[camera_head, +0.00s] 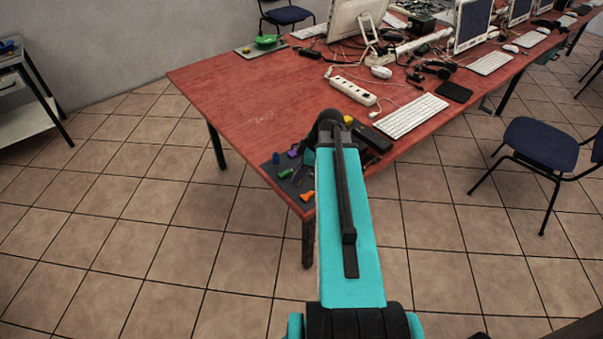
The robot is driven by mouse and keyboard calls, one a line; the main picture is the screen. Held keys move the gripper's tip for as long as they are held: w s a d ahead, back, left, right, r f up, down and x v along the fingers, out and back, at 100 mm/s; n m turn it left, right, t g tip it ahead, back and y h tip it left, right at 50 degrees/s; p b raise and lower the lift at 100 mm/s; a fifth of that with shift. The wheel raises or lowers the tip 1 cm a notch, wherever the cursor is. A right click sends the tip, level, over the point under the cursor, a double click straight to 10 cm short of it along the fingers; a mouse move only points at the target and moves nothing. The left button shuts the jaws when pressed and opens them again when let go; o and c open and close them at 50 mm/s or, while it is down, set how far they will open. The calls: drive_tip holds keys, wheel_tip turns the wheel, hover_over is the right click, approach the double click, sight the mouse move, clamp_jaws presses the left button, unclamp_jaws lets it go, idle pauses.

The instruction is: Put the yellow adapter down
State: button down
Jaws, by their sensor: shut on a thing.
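My teal and black arm reaches forward from the bottom of the head view to the near edge of the red table. My gripper (370,138) seems to be the dark shape partly showing at the arm's far end; its fingertips are hidden. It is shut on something. A small yellow piece (348,119) shows beside the dark end of the arm, and I take it for the yellow adapter. Most of it is hidden, so its tilt and whether it touches the table cannot be told.
Small coloured pieces, including blue (276,158), purple (292,153) and orange (307,196), lie at the table's near corner. A white power strip (352,91) and a keyboard (410,116) lie beyond my arm. The red table's left part (235,95) is clear. A chair (540,145) stands right.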

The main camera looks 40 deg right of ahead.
drive_tip(key=shift+f, duration=0.1)
drive_tip(key=c, duration=1.8)
unclamp_jaws()
drive_tip(key=shift+o, duration=0.2)
drive_tip(key=shift+r, duration=0.2)
drive_tip(key=b+v, duration=0.2)
drive_tip(key=v, duration=1)
drive_tip(key=shift+w+a, duration=0.1)
